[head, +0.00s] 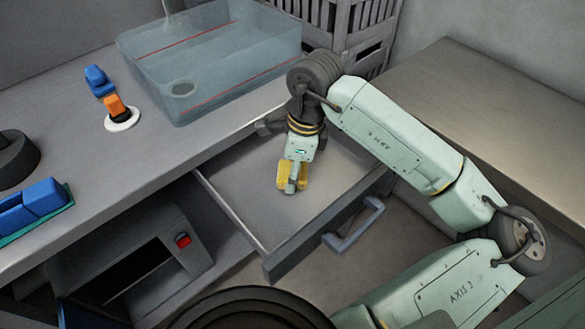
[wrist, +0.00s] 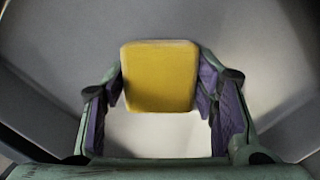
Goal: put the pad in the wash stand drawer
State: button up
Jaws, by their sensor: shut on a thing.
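The yellow pad (head: 282,173) is held in my gripper (head: 292,185) over the open wash stand drawer (head: 256,198). In the wrist view the pad (wrist: 160,76) sits between the two fingers of my gripper (wrist: 160,85), which is shut on it. The drawer is pulled out and its grey floor looks bare. Its front has a blue-grey handle (head: 353,226). I cannot tell whether the pad touches the drawer floor. My arm hides part of the drawer's back and right side.
A clear basin (head: 215,65) stands on the grey counter (head: 150,160) above the drawer. A blue and orange item on a white disc (head: 122,119) and a blue block (head: 35,205) are at the left. A box with a red button (head: 183,240) is below. A bench (head: 490,100) stands at right.

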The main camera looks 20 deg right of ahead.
aim_at(301, 171)
jog(key=o, duration=1.1)
jog(key=shift+o, duration=0.2)
jog(key=shift+r, duration=0.1)
jog(key=shift+r+p, duration=0.25)
jog(key=shift+p, duration=0.3)
notch_tip(301, 171, up, 12)
jog(key=d+b, duration=0.1)
jog(key=b, duration=0.2)
jog(key=shift+s+d+f, duration=0.25)
jog(key=shift+s+d, duration=0.05)
jog(key=shift+s, duration=0.1)
jog(key=shift+s+f, duration=0.1)
